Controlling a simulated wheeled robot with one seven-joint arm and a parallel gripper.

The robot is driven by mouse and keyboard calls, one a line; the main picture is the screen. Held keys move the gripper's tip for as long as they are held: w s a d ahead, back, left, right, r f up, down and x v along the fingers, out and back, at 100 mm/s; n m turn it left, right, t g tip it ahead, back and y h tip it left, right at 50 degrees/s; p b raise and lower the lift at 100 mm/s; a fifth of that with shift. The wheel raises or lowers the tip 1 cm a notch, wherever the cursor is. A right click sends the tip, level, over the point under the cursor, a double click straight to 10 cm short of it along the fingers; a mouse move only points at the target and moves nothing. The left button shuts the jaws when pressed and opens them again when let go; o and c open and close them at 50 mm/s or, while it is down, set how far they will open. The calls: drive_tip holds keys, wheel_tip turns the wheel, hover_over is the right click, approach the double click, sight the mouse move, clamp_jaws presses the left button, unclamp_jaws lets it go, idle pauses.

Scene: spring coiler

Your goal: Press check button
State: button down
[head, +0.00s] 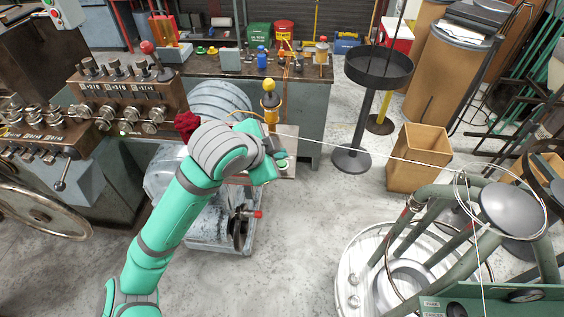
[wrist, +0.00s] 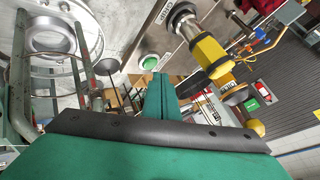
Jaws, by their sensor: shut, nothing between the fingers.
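A round green button (wrist: 150,62) with a pale rim sits on a grey metal panel (wrist: 112,20) in the wrist view; I take it for the check button. In the head view a small green button (head: 282,164) shows on a metal plate (head: 288,145) beside my gripper. My gripper (wrist: 160,78) is shut and empty. Its teal fingertips appear just below the green button in the wrist view; I cannot tell whether they touch it. In the head view my gripper (head: 268,173) is at the plate's left side, partly hidden by my wrist.
A yellow-and-black handle (wrist: 212,55) stands out from the panel right of the button; the yellow handle (head: 270,101) also shows in the head view. A thin wire (head: 370,155) runs right to a reel (head: 510,208). A machine with levers (head: 125,90) stands left.

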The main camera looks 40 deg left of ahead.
drive_tip(key=shift+r, duration=0.15)
drive_tip(key=shift+r, duration=2.35)
